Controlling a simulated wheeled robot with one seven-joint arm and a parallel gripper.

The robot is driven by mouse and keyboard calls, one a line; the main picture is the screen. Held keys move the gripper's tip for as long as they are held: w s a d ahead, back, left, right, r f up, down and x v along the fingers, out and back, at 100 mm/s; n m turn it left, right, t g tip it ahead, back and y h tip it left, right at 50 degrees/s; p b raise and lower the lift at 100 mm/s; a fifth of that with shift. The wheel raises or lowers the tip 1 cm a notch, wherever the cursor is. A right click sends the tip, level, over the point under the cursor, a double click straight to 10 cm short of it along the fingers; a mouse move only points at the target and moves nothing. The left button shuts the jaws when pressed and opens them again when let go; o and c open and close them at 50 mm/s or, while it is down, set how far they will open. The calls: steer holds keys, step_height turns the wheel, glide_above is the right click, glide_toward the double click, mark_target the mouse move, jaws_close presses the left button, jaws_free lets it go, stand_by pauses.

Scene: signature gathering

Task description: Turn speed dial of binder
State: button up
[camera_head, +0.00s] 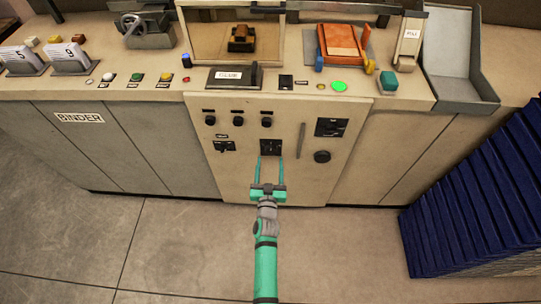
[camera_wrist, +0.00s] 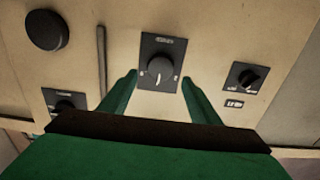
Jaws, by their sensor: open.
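The binder (camera_head: 340,185) is a beige machine with a front control panel. A black dial on a dark square plate (camera_head: 270,147) sits low in the middle of that panel; its label is too small to read. In the wrist view the dial (camera_wrist: 160,66) shows a pale pointer mark and lies between my fingertips. My gripper (camera_head: 270,160) is open, its two teal fingers reaching towards the plate, one on each side. The fingers (camera_wrist: 159,80) also show in the wrist view, with a gap on both sides of the dial. Contact with the panel cannot be told.
A switch plate (camera_head: 223,146) is left of the dial; a vertical handle (camera_head: 301,141), a round black knob (camera_head: 321,157) and another control plate (camera_head: 330,127) are right. Three small knobs (camera_head: 238,121) are above. Blue stacked items (camera_head: 480,200) stand at right. The floor (camera_head: 170,250) is clear at left.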

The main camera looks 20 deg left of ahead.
mark_target(271, 152)
steer(key=shift+x, duration=2.25)
steer(key=c, duration=1)
